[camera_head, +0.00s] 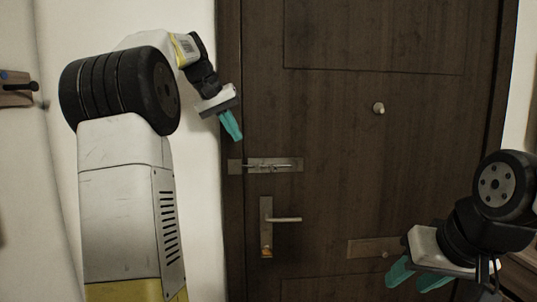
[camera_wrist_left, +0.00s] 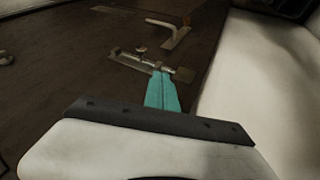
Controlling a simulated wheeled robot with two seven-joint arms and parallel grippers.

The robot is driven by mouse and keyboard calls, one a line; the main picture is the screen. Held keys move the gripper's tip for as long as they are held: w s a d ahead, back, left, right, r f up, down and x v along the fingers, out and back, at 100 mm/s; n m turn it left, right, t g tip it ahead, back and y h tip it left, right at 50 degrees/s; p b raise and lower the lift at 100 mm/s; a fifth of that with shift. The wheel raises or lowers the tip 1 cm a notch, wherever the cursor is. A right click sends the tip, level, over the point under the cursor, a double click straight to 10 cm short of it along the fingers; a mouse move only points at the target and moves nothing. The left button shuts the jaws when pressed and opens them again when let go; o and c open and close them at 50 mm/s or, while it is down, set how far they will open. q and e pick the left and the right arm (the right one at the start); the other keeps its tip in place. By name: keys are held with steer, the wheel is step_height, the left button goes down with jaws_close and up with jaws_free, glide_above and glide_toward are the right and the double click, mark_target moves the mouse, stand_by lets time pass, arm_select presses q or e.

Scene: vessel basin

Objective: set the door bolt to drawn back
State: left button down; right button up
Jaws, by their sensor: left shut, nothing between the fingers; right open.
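The door bolt (camera_head: 268,166) is a small metal slide on a plate near the left edge of the dark wooden door (camera_head: 340,130). Its keeper (camera_head: 235,167) sits on the frame to the left. Whether the bar's end is inside the keeper is too small to tell. My left gripper (camera_head: 236,138) is shut and empty, its teal fingertips pointing down above the bolt's left part. In the left wrist view the fingertips (camera_wrist_left: 161,72) overlap the bolt (camera_wrist_left: 140,58) near the keeper (camera_wrist_left: 185,74); contact cannot be told. My right gripper (camera_head: 416,277) is open and empty at the lower right.
A lever handle (camera_head: 286,220) on its plate is below the bolt. A round knob (camera_head: 379,108) is higher on the door, and a letter plate (camera_head: 370,248) is low down. A wall rack (camera_head: 16,90) hangs at the far left.

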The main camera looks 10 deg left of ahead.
arm_select(q)
steer(key=x, duration=0.9)
steer(key=shift+d+f, duration=0.1)
steer(key=shift+f, duration=0.1)
steer(key=d, duration=0.2)
steer(key=w+d+f, duration=0.1)
steer(key=shift+d, duration=0.1)
steer(key=shift+w+d+f, duration=0.15)
steer(key=shift+d, duration=0.15)
steer(key=shift+d, duration=0.1)
steer(key=shift+w+d, duration=0.25)
steer(key=shift+d, duration=0.6)
steer(key=shift+w+d, duration=0.3)
steer(key=shift+d, duration=0.6)
steer(key=shift+w+d, duration=0.25)
steer(key=shift+d, duration=0.6)
steer(key=v, duration=0.8)
